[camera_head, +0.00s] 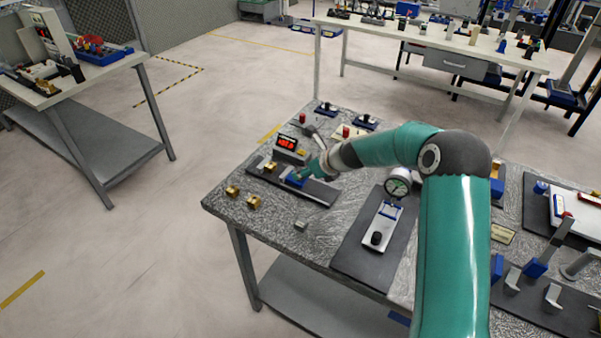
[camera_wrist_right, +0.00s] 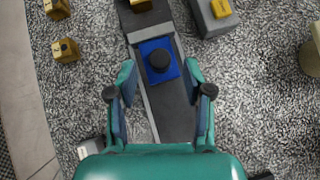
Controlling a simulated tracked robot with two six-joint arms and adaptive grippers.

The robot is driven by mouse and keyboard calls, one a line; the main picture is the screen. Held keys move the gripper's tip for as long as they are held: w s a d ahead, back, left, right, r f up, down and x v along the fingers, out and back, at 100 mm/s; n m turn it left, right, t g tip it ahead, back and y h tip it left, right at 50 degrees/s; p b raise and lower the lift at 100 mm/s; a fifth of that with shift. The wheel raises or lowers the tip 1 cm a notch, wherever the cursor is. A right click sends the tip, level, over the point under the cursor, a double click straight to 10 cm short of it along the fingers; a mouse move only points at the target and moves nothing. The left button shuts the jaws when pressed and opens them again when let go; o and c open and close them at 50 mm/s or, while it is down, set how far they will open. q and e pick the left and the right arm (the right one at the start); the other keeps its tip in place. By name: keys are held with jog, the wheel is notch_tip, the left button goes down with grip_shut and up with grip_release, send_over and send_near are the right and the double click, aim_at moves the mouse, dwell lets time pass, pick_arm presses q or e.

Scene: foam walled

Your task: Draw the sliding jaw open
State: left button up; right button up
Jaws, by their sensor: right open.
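The sliding jaw is a blue block (camera_wrist_right: 159,60) with a round black knob (camera_wrist_right: 160,61) on top, sitting on a dark rail (camera_wrist_right: 170,112). In the head view the blue jaw (camera_head: 295,179) shows at the middle of the rail (camera_head: 318,192), partly covered by my right gripper. My right gripper (camera_wrist_right: 163,82) is open, with one finger on each side of the rail and the knob just ahead between the fingertips. I cannot tell whether the fingers touch anything. A brass block (camera_wrist_right: 141,5) sits at the rail's far end, past a grey block beside the jaw. My left gripper is not in view.
A dial gauge (camera_head: 397,182) on a dark plate stands to the right. The table's left corner is near.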

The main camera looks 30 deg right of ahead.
jog(key=v, duration=0.8)
jog(key=shift+f, duration=0.1)
